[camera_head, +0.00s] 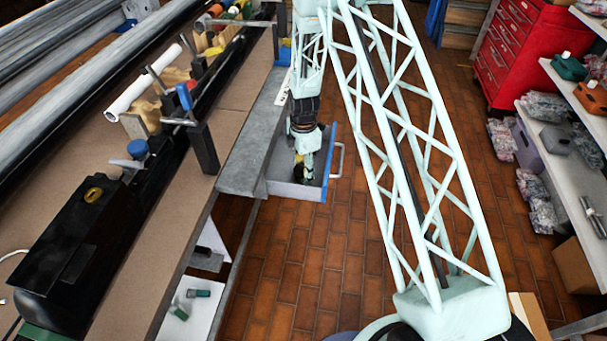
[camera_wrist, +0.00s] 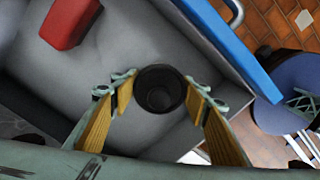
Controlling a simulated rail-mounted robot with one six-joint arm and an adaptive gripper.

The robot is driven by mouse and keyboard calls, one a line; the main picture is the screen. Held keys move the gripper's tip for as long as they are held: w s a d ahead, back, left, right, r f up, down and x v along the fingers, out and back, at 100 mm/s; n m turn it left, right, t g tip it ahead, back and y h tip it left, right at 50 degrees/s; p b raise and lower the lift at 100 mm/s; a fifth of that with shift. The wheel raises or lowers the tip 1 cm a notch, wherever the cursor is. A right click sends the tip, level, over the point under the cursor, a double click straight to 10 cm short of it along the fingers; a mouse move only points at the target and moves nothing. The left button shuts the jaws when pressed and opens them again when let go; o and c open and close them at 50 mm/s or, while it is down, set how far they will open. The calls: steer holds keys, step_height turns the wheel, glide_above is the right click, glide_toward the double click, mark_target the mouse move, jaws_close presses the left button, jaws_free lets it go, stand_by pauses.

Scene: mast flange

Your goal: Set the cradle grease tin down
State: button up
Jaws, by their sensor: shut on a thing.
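The cradle grease tin (camera_wrist: 160,92) is a small dark round tin, seen from above between my yellow-padded fingertips in the wrist view. My gripper (camera_wrist: 161,90) is shut on it. They are over the inside of an open grey drawer (camera_wrist: 125,45). I cannot tell whether the tin's base touches the drawer floor. In the head view my gripper (camera_head: 299,176) reaches down into the drawer (camera_head: 282,188), and the tin is too small and hidden to make out clearly.
A red block (camera_wrist: 70,22) lies in the drawer, up and left of the tin. The drawer's blue front edge (camera_wrist: 228,42) runs close on the right. A workbench (camera_head: 225,110) with black machinery is left of the drawer. A red cabinet (camera_head: 515,45) stands far right.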

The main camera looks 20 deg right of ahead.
steer(key=shift+f, duration=0.65)
steer(key=shift+f, duration=0.15)
steer(key=o, duration=1)
steer(key=shift+c, duration=0.2)
steer(key=shift+r, duration=0.2)
steer(key=shift+r+p, duration=0.8)
steer(key=shift+r, duration=5.2)
